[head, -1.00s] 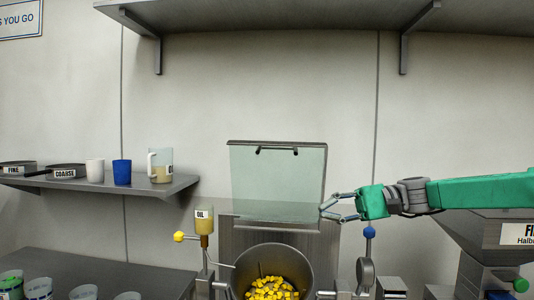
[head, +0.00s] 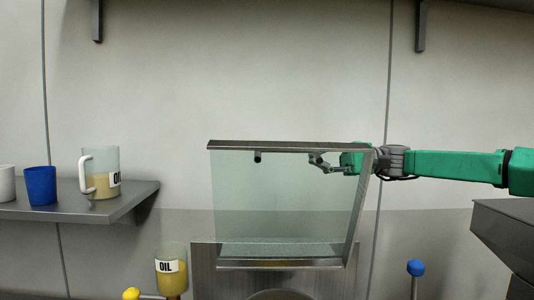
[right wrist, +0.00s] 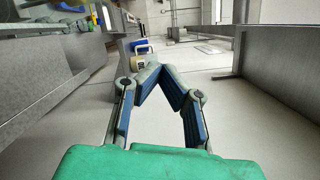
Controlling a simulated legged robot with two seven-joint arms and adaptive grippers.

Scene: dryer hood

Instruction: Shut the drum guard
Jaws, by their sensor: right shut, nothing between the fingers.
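The drum guard (head: 280,205) is a clear greenish panel with a metal frame. It stands raised, near upright, above the drum (head: 282,295), of which only the top edge shows at the bottom of the head view. A dark handle mount (head: 258,157) shows near the guard's top edge. My right gripper (head: 314,160) is seen through the panel, behind its upper right part, with its arm coming in from the right. I cannot tell whether it touches the guard. In the right wrist view its fingertips (right wrist: 160,70) meet, with nothing between them. My left gripper is out of view.
An oil cup (head: 171,268) with a yellow knob (head: 131,294) stands lower left. A shelf (head: 100,205) at left holds a jug (head: 101,173) and a blue cup (head: 40,185). A blue knob (head: 416,268) and a hopper (head: 508,235) stand at right.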

